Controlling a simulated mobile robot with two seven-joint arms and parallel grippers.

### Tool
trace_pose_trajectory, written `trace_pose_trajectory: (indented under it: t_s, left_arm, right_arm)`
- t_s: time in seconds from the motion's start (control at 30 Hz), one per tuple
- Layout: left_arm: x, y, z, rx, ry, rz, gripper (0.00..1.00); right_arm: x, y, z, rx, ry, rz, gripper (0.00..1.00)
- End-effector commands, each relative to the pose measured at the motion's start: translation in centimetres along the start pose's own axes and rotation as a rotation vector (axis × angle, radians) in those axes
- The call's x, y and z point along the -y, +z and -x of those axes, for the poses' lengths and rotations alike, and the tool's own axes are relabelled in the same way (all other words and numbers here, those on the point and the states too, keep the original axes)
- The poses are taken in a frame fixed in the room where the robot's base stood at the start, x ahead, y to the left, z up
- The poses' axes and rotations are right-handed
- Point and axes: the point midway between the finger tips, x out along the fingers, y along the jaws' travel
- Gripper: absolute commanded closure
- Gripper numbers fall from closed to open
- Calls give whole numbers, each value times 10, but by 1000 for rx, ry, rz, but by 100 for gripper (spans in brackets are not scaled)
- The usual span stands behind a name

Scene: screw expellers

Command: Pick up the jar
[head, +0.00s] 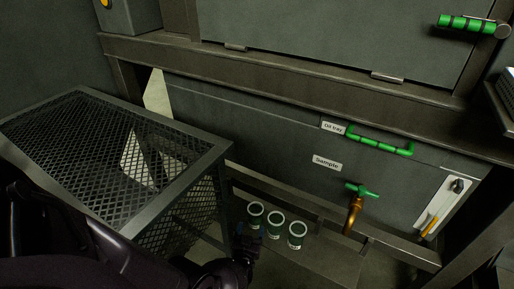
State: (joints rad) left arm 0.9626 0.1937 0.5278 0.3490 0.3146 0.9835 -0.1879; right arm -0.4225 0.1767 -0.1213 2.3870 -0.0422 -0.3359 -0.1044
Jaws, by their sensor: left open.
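Three small jars stand in a row on a low ledge in the lower middle of the head view: a left jar (255,214), a middle jar (275,226) and a right jar (297,236). They look dark green with pale rims. My left gripper (250,236) is open, close to the left and middle jars and just below them in the picture. Its fingers are dark and small, so I cannot tell whether they touch a jar. My right gripper is not in view.
A mesh cage (180,178) with a metal frame stands at left, close beside my left arm. A brass tap (353,215) with a green handle juts out right of the jars. A green drawer handle (375,142) sits above. The ledge right of the jars is clear.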

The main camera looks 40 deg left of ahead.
Motion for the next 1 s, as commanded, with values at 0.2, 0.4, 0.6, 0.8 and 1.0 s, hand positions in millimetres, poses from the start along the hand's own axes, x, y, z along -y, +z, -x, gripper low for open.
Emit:
trace_pose_trajectory:
  t_s: [0.2, 0.4, 0.6, 0.8, 1.0]
  left_arm:
    - [1, 2, -16, 3, -1, -1, 29]
    - [0, 5, -33, 3, 0, -2, 29]
    - [0, 7, -57, 5, 0, -4, 29]
    - [-1, 4, -69, 2, 0, 0, 29]
    - [-2, 2, -70, 1, 0, 1, 30]
  right_arm:
    - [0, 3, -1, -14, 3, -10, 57]
    - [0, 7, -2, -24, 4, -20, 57]
    - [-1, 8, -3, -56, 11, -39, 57]
    - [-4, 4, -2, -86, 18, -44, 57]
    - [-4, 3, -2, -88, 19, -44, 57]
